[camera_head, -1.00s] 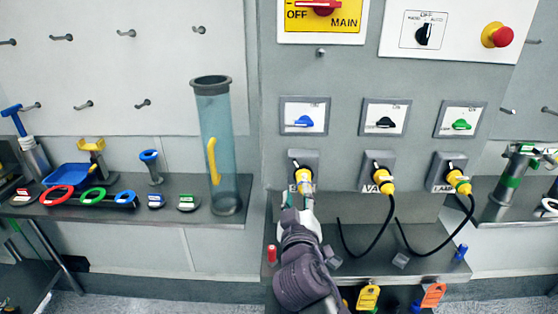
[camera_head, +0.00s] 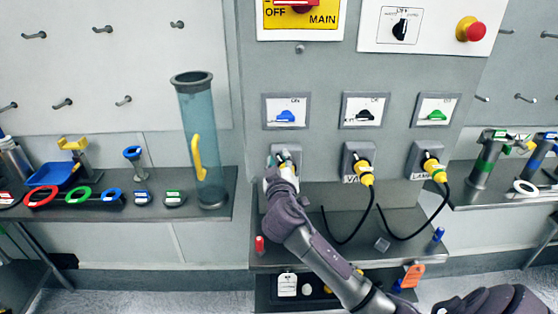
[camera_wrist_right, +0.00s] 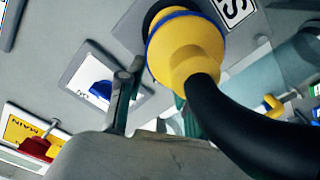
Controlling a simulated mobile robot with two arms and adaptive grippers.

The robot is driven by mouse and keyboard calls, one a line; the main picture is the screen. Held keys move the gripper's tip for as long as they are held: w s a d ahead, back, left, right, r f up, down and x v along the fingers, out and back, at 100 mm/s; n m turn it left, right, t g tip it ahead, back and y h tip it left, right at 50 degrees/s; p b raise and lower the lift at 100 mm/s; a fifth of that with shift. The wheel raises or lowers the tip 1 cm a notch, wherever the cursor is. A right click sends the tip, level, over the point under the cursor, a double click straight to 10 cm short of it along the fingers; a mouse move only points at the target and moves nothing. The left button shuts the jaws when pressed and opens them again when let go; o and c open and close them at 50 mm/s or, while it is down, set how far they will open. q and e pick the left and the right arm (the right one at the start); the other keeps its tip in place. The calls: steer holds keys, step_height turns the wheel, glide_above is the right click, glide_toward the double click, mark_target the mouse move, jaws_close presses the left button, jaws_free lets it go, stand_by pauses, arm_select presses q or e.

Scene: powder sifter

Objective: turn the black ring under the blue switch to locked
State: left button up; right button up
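The blue switch (camera_head: 286,116) sits on a white plate on the grey panel; it also shows in the wrist view (camera_wrist_right: 101,90). The socket below it is mostly hidden in the head view by my right gripper (camera_head: 284,158). In the wrist view a yellow plug (camera_wrist_right: 188,55) with a blue band and a thick black cable (camera_wrist_right: 250,135) sits at this socket. Part of the black ring (camera_wrist_right: 152,15) shows behind the plug. A finger of my right gripper stands beside the plug; the other side is hidden by plug and cable, so its closure is unclear. My left gripper is out of view.
Two more sockets with yellow plugs (camera_head: 362,168) (camera_head: 434,168) and hanging black cables are to the right. A narrow shelf (camera_head: 300,255) runs below. A clear tube with a yellow handle (camera_head: 198,158) stands on the left shelf.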

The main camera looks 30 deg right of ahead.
mark_target(295, 154)
jaws_close()
steer(key=shift+s+d+m+b, duration=0.15)
steer(key=shift+d+m+b, duration=0.1)
steer(key=shift+m+b, duration=0.8)
steer(key=shift+s+d+m+b, duration=0.15)
steer(key=shift+d+m+b, duration=0.05)
steer(key=shift+m+b, duration=0.4)
steer(key=shift+s+d+m+b, duration=0.1)
steer(key=shift+d+m+b, duration=0.2)
steer(key=shift+m, duration=0.35)
steer(key=m, duration=0.1)
steer(key=m+b, duration=0.1)
steer(key=d+m, duration=0.1)
steer(key=shift+s+r+m+b, duration=0.15)
steer(key=shift+s+m+b, duration=0.15)
steer(key=shift+s, duration=0.05)
steer(key=shift+s+d+f+m, duration=0.1)
steer(key=shift+s+d+m, duration=0.15)
steer(key=shift+m, duration=0.7)
steer(key=shift+s+d+f+m, duration=0.1)
steer(key=shift+d+m, duration=0.25)
steer(key=shift+m, duration=0.6)
